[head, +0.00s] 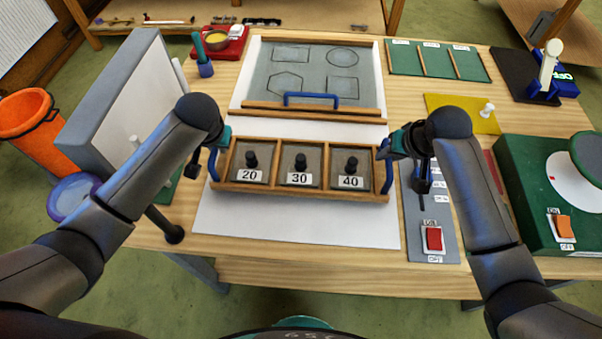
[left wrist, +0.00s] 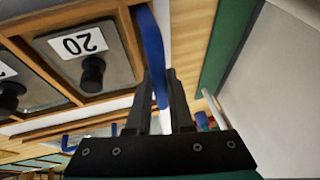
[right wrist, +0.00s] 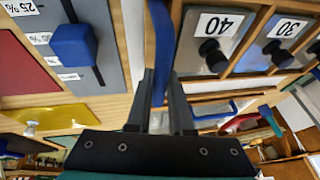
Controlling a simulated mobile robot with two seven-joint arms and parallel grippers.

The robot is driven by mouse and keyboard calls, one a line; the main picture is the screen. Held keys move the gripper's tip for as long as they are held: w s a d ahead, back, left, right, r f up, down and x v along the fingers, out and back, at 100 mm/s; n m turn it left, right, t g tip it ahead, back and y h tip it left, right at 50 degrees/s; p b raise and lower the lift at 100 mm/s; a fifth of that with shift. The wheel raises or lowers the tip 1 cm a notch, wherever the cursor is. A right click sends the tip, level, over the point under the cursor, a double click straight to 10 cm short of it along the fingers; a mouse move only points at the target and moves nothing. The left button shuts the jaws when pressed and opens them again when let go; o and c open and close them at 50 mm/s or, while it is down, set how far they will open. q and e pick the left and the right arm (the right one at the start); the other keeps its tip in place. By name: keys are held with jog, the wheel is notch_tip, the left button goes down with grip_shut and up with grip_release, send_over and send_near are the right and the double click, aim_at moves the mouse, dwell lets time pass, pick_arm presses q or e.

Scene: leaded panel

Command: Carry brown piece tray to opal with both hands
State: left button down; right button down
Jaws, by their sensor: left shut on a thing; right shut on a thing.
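The brown wooden piece tray (head: 300,193) is over the white sheet (head: 296,226) in the head view. Its three compartments hold grey plates with black knobs, labelled 20, 30 and 40. My left gripper (head: 216,150) is shut on the tray's left blue handle (head: 213,165), which also shows between the fingers in the left wrist view (left wrist: 152,50). My right gripper (head: 387,152) is shut on the right blue handle (head: 388,178), also seen in the right wrist view (right wrist: 160,45). The tray looks about level. I cannot tell whether it touches the sheet. No opal label is readable.
Behind the tray is a wood-framed grey board (head: 312,58) with outlined shapes and a blue handle (head: 312,97). A grey switch panel (head: 432,220) and green machine (head: 535,200) stand right. A grey upright box (head: 110,110) stands left. White sheet in front is clear.

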pick_arm(q)
jog(key=shift+w+f+b, duration=0.1)
jog(key=shift+f+b, duration=0.5)
pick_arm(e)
jog(key=shift+w+f, duration=0.1)
jog(key=shift+f, duration=0.5)
pick_arm(q)
jog(key=c, duration=1.2)
grip_release()
jog(key=shift+f, duration=0.15)
jog(key=shift+c, duration=0.2)
pick_arm(e)
jog(key=c, duration=1.2)
grip_release()
jog(key=shift+f, duration=0.15)
jog(key=shift+c, duration=0.2)
pick_arm(q)
jog(key=o, duration=0.4)
pick_arm(e)
jog(key=o, duration=0.4)
pick_arm(q)
jog(key=shift+o, duration=0.2)
pick_arm(e)
jog(key=shift+o, duration=0.2)
pick_arm(q)
jog(key=v, duration=1.2)
pick_arm(e)
jog(key=v, duration=1.2)
